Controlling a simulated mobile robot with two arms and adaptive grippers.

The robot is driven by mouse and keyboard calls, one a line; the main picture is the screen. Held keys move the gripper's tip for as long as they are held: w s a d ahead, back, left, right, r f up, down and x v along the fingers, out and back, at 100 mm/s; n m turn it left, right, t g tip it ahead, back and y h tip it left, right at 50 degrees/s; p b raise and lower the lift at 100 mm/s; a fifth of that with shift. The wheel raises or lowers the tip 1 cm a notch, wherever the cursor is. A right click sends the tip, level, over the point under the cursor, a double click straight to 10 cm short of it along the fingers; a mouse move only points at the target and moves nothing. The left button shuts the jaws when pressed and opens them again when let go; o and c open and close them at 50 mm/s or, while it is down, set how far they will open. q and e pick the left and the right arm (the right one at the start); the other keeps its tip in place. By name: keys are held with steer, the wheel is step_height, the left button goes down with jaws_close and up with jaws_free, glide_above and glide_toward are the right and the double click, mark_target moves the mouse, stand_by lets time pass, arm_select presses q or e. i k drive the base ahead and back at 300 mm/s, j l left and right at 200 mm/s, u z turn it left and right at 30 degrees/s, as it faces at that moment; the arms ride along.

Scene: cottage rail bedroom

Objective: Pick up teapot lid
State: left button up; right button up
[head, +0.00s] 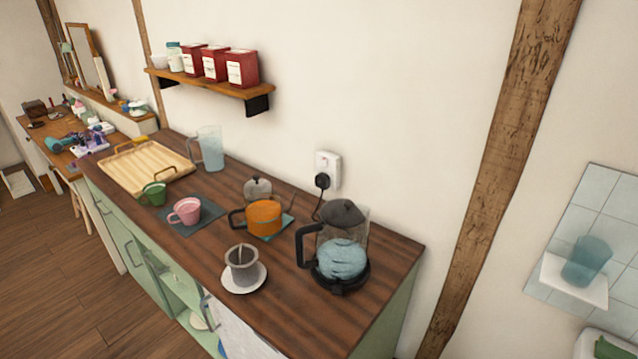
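An orange teapot (263,218) with a dark handle on its left stands on a teal mat (287,226) on the wooden counter. Just behind it is a small grey, rounded piece with a dark knob (258,187); it looks like a lid or a small lidded pot, and I cannot tell which. Its lower part is partly hidden by the teapot. Neither of my grippers is in view.
A glass kettle (341,255) with a black lid stands right of the teapot. A grey cup (242,264) on a white saucer (243,282), a pink mug (186,211), a green cup (154,194), a clear jug (210,148) and a wooden tray (140,172) share the counter (290,305).

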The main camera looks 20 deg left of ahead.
mark_target(257, 185)
steer(key=j+z, duration=0.45)
steer(key=j, duration=0.15)
steer(key=j+z, duration=0.45)
steer(key=k+j+z, duration=0.25)
steer(key=j+z, duration=0.2)
steer(key=j, duration=0.15)
